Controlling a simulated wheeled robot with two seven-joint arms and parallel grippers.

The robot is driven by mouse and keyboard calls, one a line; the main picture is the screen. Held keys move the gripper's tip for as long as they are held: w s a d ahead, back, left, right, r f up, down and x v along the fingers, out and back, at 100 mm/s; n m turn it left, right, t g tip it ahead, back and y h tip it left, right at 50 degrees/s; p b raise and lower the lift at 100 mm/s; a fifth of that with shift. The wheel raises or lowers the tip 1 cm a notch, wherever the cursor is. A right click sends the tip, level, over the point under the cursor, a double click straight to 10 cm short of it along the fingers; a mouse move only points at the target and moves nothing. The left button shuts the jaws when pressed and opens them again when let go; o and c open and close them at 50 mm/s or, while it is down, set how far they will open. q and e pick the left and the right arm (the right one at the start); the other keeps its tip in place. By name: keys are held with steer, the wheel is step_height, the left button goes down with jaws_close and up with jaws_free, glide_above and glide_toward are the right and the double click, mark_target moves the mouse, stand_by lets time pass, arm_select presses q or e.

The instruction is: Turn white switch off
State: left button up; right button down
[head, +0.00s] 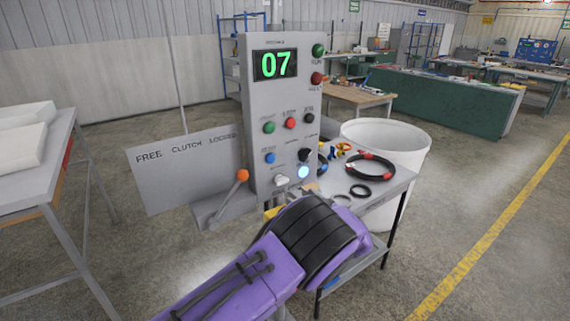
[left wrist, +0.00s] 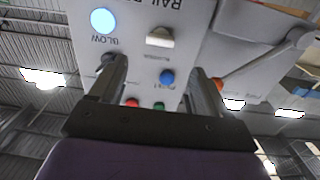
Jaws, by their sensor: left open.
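The white switch (head: 281,181) is low on the grey control panel (head: 256,120), left of a lit pale-blue round light (head: 303,172). In the left wrist view, where the panel appears upside down, the white switch (left wrist: 160,38) lies beyond and between my fingertips. My left gripper (left wrist: 160,66) is open and empty, with a finger on either side of a blue button (left wrist: 167,77). No contact with the switch shows. In the head view my purple arm reaches up to the panel's lower part, and its black wrist hides most of the gripper. My right gripper is not in view.
An orange-knobbed lever (head: 243,175) stands left of the switch. A black knob (head: 305,155) and several coloured buttons sit above it. A table (head: 388,188) with black hose rings is right of the panel, with a white bin (head: 408,140) behind.

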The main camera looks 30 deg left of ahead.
mark_target(284, 181)
arm_select(q)
steer(key=p+x, duration=0.1)
steer(key=x, duration=0.4)
steer(key=p+x, duration=0.2)
steer(key=x, duration=0.3)
steer(key=shift+w+a+r+p, duration=0.1)
steer(key=shift+a+r+p, duration=0.15)
steer(key=shift+a+p, duration=0.05)
steer(key=shift+c, duration=0.3)
steer(key=c, duration=1)
